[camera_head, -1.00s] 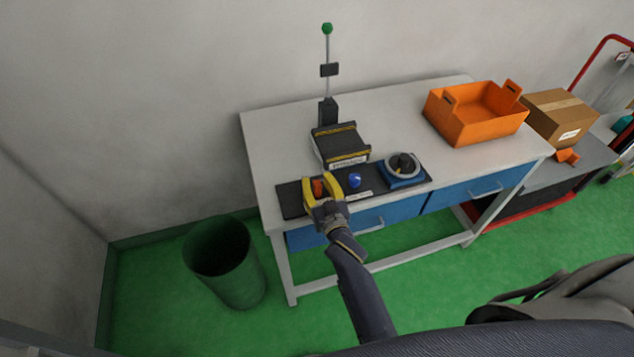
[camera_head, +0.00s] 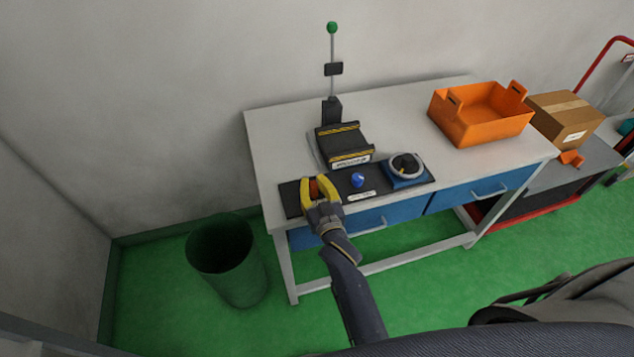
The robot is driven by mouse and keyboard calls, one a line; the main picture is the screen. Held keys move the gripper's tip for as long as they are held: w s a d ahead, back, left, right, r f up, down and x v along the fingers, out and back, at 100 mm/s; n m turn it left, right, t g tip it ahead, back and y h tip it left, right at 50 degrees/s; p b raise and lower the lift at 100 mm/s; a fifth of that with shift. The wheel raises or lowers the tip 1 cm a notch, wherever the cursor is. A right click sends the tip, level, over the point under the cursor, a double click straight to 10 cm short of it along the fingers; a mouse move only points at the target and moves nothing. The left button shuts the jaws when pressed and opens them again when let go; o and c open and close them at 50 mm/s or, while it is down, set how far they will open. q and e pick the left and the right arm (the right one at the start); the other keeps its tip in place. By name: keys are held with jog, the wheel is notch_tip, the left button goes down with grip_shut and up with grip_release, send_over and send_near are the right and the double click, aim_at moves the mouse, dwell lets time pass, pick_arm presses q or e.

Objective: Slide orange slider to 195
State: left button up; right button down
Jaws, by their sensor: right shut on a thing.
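The orange slider (camera_head: 314,187) shows between the yellow fingers of my right gripper (camera_head: 317,185). It sits at the left part of a black panel (camera_head: 289,199) along the table's front edge. My right gripper is shut on the slider, with a finger on each side of it. The fingers and wrist hide the slider's track, and I cannot read any scale or number there. My left gripper is not in view.
A blue knob (camera_head: 358,180) and a blue dial unit (camera_head: 406,171) sit to the right on the panel. Behind stands a black conveyor-like unit (camera_head: 343,143). An orange crate (camera_head: 470,130) is at the table's right. A green bin (camera_head: 229,262) stands on the floor at left.

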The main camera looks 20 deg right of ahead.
jog(key=c, duration=1.2)
grip_release()
jog(key=shift+c, duration=0.2)
jog(key=s, duration=1.2)
jog(key=shift+d, duration=0.15)
